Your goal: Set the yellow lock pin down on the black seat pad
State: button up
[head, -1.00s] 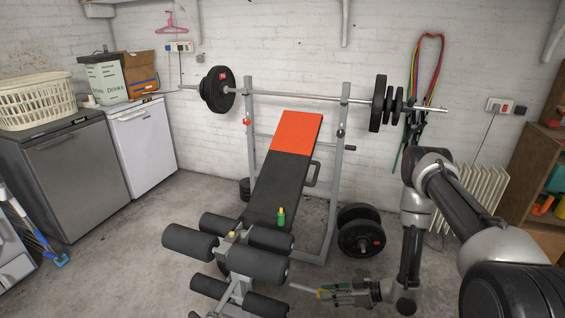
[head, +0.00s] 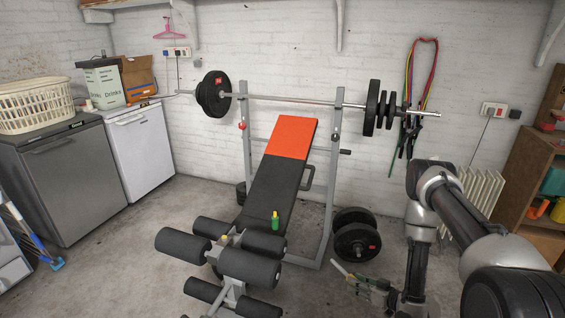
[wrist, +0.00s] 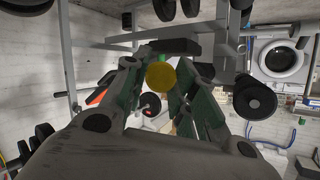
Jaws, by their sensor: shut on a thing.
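The yellow lock pin (head: 340,269) shows a pale rod pointing up and left, with its yellow head at my gripper. In the wrist view its round yellow head (wrist: 161,77) sits between the two fingers and hides the rod. My gripper (head: 354,281) is shut on the pin, low and to the right of the bench, in the air apart from it. The black seat pad (head: 254,217) is the lower part of the bench, left of my gripper. A green bottle (head: 276,222) with a yellow cap stands on its right side.
Black foam rollers (head: 248,266) stick out in front of the seat. A barbell (head: 290,99) lies across the rack, whose right post (head: 333,180) stands between bench and weight plates (head: 356,240). Fridges (head: 72,175) stand at left.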

jog(key=w+d+r+m+t+h, duration=0.1)
jog(key=w+d+r+m+h, duration=0.2)
jog(key=r, duration=0.5)
jog(key=w+d+r+m+t+h, duration=0.1)
jog(key=w+d+r+m+h, duration=0.15)
jog(key=r, duration=0.55)
jog(key=w+d+r+m+t+h, duration=0.1)
jog(key=w+d+r+m+h, duration=0.25)
jog(key=r, duration=0.45)
jog(key=w+a+r+n, duration=0.1)
jog(key=w+a+r, duration=0.2)
jog(key=a+r, duration=0.35)
jog(key=s+r, duration=0.4)
jog(key=shift+s+r, duration=0.4)
